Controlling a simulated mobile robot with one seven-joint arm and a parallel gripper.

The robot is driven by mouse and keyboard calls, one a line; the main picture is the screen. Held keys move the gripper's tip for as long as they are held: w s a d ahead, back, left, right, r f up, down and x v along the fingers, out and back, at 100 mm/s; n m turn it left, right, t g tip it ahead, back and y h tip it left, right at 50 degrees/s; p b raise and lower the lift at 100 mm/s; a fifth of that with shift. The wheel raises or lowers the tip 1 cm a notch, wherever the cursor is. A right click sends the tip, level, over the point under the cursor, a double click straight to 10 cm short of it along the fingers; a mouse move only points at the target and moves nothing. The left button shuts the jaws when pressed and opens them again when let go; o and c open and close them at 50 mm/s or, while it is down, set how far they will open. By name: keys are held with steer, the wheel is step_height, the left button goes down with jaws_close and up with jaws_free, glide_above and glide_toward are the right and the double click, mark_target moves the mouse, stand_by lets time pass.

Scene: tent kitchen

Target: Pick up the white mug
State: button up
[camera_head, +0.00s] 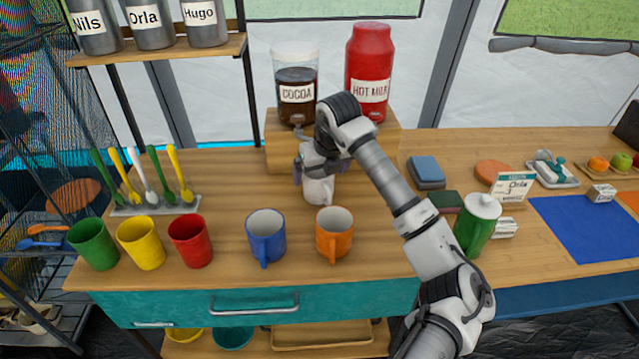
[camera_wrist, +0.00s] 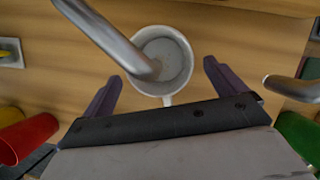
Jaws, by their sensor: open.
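The white mug (camera_head: 319,192) stands on the wooden counter below the cocoa dispenser, mostly covered by my gripper in the head view. In the wrist view the white mug (camera_wrist: 178,52) shows from above, with its handle pointing toward my gripper. My gripper (camera_wrist: 157,85) is open, with one dark finger on each side of the handle's line. The fingers are close to the mug, and I cannot tell whether they touch it. In the head view my gripper (camera_head: 312,178) is at the mug's upper left. A metal spout (camera_wrist: 115,38) crosses over the mug's rim in the wrist view.
The cocoa dispenser (camera_head: 296,80) and red hot milk dispenser (camera_head: 370,65) stand on a wooden riser (camera_head: 281,150) behind. Blue (camera_head: 266,237) and orange (camera_head: 334,235) mugs stand in front. Green, yellow and red cups are at left.

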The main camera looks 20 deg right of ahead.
steer(key=shift+x, duration=0.9)
steer(key=shift+c, duration=0.4)
steer(key=c, duration=1.2)
steer(key=shift+r, duration=0.25)
steer(key=shift+r+b, duration=0.35)
steer(key=a+b, duration=0.2)
steer(key=a, duration=0.6)
steer(key=shift+r+b, duration=0.75)
steer(key=shift+r, duration=6.15)
